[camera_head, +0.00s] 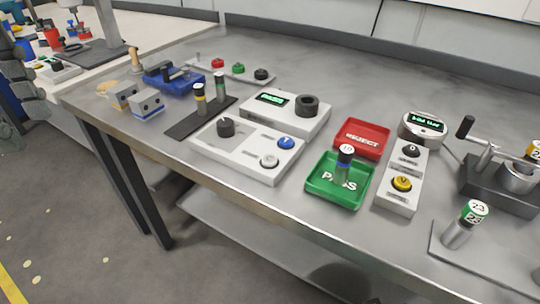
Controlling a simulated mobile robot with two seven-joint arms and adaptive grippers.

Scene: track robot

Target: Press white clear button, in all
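A white button (269,161) sits at the front of a light grey control box (240,165) near the middle of the table. Its label is too small to read. A blue button (286,143) is just behind it, and a black knob (226,127) is on the same box to the left. A display (272,98) with green text is on the raised rear part, beside a black ring-shaped socket (307,105). My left gripper (28,88) shows only partly at the left edge, far from the box; its opening is unclear. My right gripper is not in view.
A green PASS tray (322,188) holds an upright cylinder (344,165); a red REJECT tray (372,127) lies behind. Right of them are a panel with a yellow button (401,184) and a lever press (490,170). Left are a dark rack (186,124) and blue vise (172,79).

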